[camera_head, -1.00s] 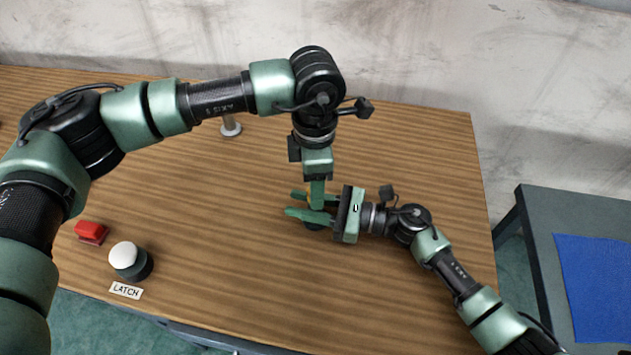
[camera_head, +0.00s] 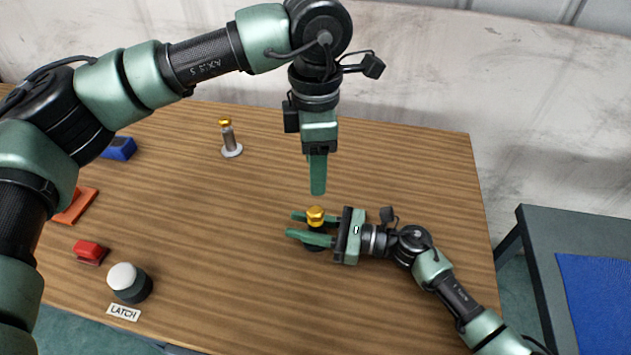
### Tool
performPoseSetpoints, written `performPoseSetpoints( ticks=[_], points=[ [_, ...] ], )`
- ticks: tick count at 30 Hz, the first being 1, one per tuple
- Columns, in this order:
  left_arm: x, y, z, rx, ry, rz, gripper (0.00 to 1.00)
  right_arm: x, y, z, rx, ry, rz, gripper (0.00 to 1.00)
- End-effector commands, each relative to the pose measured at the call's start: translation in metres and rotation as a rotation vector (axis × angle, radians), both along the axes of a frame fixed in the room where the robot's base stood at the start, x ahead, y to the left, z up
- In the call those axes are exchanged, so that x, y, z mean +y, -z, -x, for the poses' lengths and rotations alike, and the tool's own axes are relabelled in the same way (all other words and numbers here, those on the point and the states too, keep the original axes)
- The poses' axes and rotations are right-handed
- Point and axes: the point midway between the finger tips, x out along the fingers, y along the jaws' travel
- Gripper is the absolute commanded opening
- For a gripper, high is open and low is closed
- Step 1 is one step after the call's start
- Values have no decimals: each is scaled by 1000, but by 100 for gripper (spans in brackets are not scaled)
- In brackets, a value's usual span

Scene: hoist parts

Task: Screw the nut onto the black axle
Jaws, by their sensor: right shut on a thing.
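A gold nut (camera_head: 315,214) sits on top of the black axle (camera_head: 313,248), whose dark base shows just below and between my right fingers. My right gripper (camera_head: 303,226) reaches in from the right, with one finger on each side, shut on the axle under the nut. How far the nut is threaded cannot be told. My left gripper (camera_head: 318,190) points down just above the nut, apart from it. Its fingers show edge-on as one green bar, so its opening is hidden.
A grey axle (camera_head: 229,142) with a gold top stands at the back left. At left are a blue block (camera_head: 119,149), an orange piece (camera_head: 75,206), a red block (camera_head: 89,251) and a white-topped latch button (camera_head: 128,280).

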Motion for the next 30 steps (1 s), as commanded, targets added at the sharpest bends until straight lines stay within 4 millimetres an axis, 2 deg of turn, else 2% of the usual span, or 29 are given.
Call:
performPoseSetpoints(
  ticks=[4,12,13,15,25,30],
  points=[
    [0,-10,0,0,1,-1,54,0,0,0,0,-1,0,0],
    [0,-11,0,1,1,0,54,0,0,0,0,-1,0,0],
    [0,-11,0,1,1,0,54,0,0,0,0,-1,0,34],
    [0,-11,0,1,1,-1,54,0,0,0,0,-1,0,53],
    [0,-10,0,1,1,-1,54,-1,0,0,0,0,0,54],
    [0,-2,0,1,1,-1,54,-19,4,4,0,2,2,54]
  ],
)
